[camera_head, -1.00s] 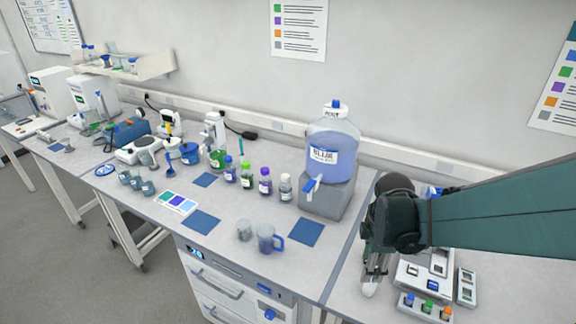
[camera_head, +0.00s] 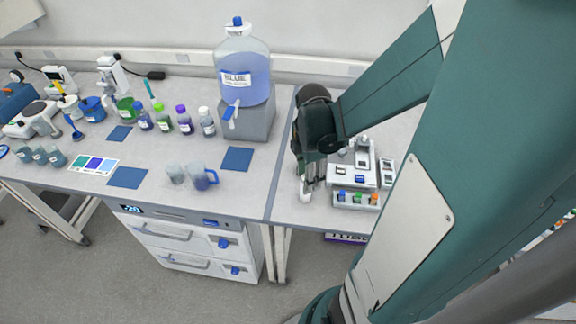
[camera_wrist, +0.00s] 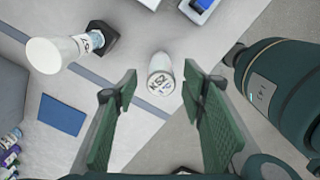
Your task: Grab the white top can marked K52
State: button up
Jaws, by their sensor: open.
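The white can marked K52 (camera_wrist: 161,74) shows in the wrist view, ahead of and between my fingertips, with its label facing the camera. My gripper (camera_wrist: 160,98) is open, with one green finger on each side and nothing between the pads near the palm. I cannot tell whether the fingers overlap the can in depth. In the head view my gripper (camera_head: 309,182) hangs low over the right bench. A small white object shows at its fingertips there, but its label is too small to read.
Another white-topped container (camera_wrist: 46,55) with a label stands left of the can in the wrist view. A rack of colored-top vials (camera_head: 356,198) and a white device (camera_head: 352,172) stand right of my gripper. A blue mat (camera_head: 237,159) and large blue jug (camera_head: 243,72) are left.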

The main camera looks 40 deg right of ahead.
jog(key=shift+f, duration=0.95)
jog(key=shift+f, duration=0.15)
jog(key=shift+s+f+b, duration=0.1)
jog(key=shift+f+b, duration=0.3)
jog(key=shift+f, duration=2)
jog(key=c, duration=1)
jog(key=shift+c, duration=0.2)
jog(key=shift+r, duration=0.15)
jog(key=shift+r+p, duration=0.6)
jog(key=shift+r, duration=4.2)
